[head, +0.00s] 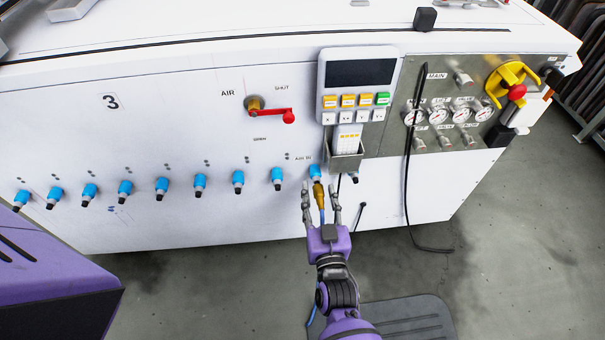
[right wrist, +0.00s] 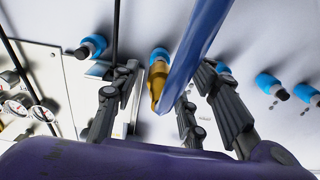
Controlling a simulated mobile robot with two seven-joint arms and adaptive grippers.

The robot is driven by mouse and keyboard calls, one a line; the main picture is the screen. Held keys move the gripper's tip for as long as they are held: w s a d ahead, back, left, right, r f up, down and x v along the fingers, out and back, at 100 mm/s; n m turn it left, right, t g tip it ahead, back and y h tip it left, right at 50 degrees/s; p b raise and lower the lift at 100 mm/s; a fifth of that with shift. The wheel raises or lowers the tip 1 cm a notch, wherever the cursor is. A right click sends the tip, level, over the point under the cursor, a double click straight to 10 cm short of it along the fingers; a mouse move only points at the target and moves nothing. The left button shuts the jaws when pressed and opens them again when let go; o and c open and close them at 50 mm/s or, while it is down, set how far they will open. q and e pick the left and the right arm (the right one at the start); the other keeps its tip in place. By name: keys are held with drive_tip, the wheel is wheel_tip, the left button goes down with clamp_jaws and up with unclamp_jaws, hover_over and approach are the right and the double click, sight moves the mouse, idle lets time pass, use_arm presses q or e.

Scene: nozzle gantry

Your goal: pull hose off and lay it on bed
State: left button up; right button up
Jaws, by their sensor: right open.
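The hose's brass end fitting (head: 318,194) sits at the blue coupling (head: 315,171) under the AIR IN label on the white front panel. The fitting (right wrist: 157,82) and blue hose (right wrist: 197,52) also show in the right wrist view, the hose crossing close to the camera. My right gripper (head: 321,196) is open, its fingers on either side of the fitting; I see no clear contact. In the wrist view the open fingers (right wrist: 165,88) flank the fitting with gaps. The flat white top (head: 230,22) of the machine may be the bed. My left gripper is not in view.
A row of blue couplings (head: 200,184) with black ends runs left along the panel. A red-handled valve (head: 272,112), a keypad box (head: 357,85) and a gauge panel (head: 440,112) are above. A black cable (head: 406,190) hangs at right. A dark mat (head: 405,318) lies on the floor.

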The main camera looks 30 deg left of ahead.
sight(322, 210)
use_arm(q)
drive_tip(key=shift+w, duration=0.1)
use_arm(e)
clamp_jaws()
idle(0.7)
drive_tip(key=o, duration=0.5)
unclamp_jaws()
drive_tip(key=shift+o, duration=0.2)
drive_tip(key=shift+s+d, duration=0.1)
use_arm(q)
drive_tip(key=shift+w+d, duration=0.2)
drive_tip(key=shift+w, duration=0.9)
use_arm(e)
drive_tip(key=shift+v, duration=3.6)
